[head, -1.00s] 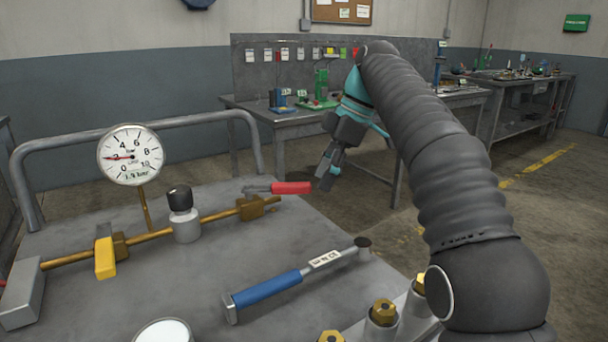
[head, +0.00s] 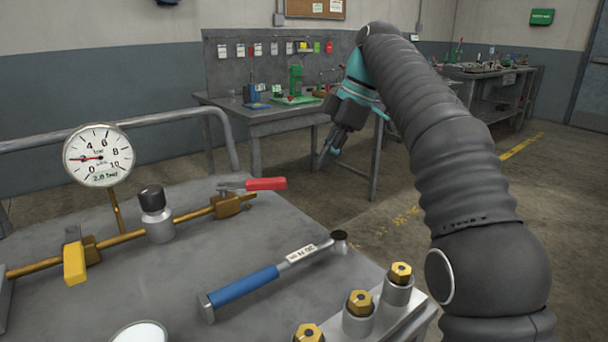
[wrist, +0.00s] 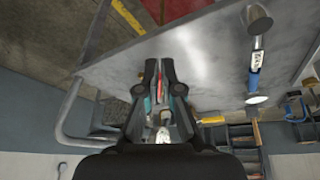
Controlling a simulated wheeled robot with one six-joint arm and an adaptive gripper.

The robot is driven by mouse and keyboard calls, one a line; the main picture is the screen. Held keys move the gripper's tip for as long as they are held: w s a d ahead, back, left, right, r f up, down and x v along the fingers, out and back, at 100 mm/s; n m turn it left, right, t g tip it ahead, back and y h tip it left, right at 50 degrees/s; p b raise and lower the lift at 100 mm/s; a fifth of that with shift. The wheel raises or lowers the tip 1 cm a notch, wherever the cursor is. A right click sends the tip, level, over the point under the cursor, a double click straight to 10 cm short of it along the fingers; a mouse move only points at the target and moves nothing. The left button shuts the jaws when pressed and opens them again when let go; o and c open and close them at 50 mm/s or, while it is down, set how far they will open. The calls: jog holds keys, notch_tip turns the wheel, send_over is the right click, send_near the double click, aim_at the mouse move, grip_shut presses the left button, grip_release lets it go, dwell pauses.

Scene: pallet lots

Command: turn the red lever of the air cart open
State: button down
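The red lever (head: 266,184) sits on the brass valve (head: 228,205) at the right end of the cart's brass pipe. Its handle points right, over the far edge of the cart top. My gripper (head: 326,157) is in the air right of the lever's end, fingers pointing down, apart from it in the head view. In the wrist view my gripper (wrist: 159,63) shows two fingers with a narrow gap between them. Some red of the lever (wrist: 161,86) shows between the fingers, farther off. I see nothing held.
The air cart's top (head: 190,270) carries a round gauge (head: 98,156), a yellow lever (head: 75,262), a blue-handled wrench (head: 245,286) and brass fittings (head: 360,302). A grey rail (head: 150,120) borders it. A workbench (head: 270,112) stands behind.

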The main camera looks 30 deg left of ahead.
jog(key=s+d+r+t+y, duration=0.1)
jog(key=s+r, duration=0.3)
jog(key=s, duration=0.4)
jog(key=s+d+r+t+y, duration=0.1)
jog(key=s+d+r, duration=0.1)
jog(key=s+r, duration=0.35)
jog(key=m+t+y, duration=0.1)
jog(key=m+t, duration=0.1)
send_near(252, 188)
jog(key=f, duration=0.2)
jog(key=s+d+f, duration=0.1)
jog(key=f, duration=0.1)
jog(key=d+f, duration=0.1)
jog(key=f, duration=0.1)
jog(key=shift+s+b, duration=0.35)
jog(key=shift+b, duration=0.05)
jog(key=shift+w+a+f+p, duration=0.15)
jog(key=shift+w+a+p, duration=0.25)
jog(key=shift+w+a, duration=1.05)
jog(key=shift+w, duration=0.3)
